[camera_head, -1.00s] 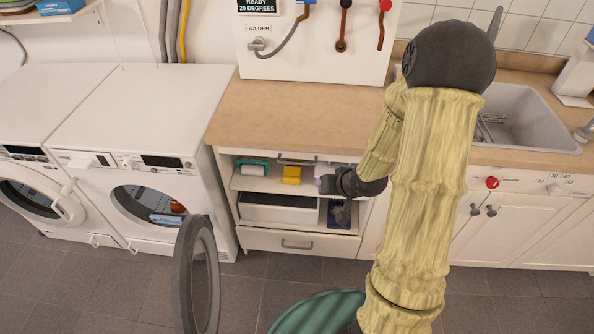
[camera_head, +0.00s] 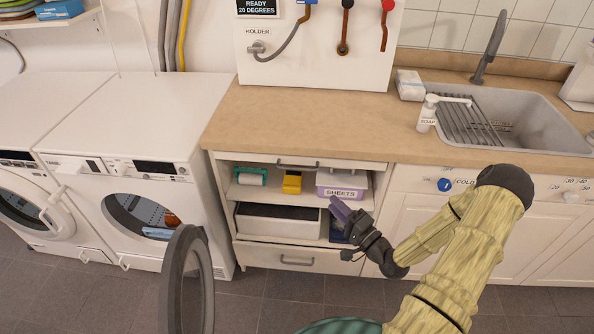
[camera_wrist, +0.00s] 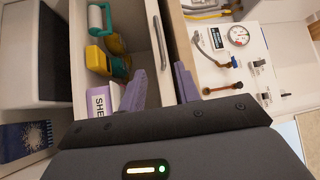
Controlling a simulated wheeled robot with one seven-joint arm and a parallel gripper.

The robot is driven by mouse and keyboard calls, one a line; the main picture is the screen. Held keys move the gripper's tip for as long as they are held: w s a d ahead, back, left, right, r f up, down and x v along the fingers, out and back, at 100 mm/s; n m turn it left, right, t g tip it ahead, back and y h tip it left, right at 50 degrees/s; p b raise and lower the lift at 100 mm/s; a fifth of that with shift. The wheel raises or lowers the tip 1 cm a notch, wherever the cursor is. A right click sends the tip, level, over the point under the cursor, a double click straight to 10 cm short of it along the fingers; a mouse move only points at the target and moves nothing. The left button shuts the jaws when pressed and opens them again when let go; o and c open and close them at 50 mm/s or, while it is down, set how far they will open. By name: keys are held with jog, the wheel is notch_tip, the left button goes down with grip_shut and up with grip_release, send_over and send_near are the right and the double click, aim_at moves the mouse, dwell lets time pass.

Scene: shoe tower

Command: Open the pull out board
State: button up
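The pull out board (camera_head: 345,164) shows as a narrow white front just under the wooden countertop, in line with the cabinet front, with a grey bar handle (camera_head: 297,166). In the wrist view the handle (camera_wrist: 161,42) shows sideways, beyond the fingertips. My gripper (camera_head: 340,209) is in front of the open shelves, below and to the right of the handle. Its two purple fingers stand apart in the wrist view (camera_wrist: 160,82), with nothing held between them. The handle is clear of the fingers.
A purple-labelled SHEETS box (camera_head: 342,184), a yellow item (camera_head: 292,182) and a green-and-white roll (camera_head: 251,177) sit on the shelf. A lower drawer (camera_head: 298,260) is shut. An open round washer door (camera_head: 187,280) stands at the left front.

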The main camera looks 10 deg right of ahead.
aim_at(297, 169)
jog(key=p+x, duration=0.1)
jog(key=x, duration=1.6)
jog(key=shift+w+a, duration=0.2)
grip_shut()
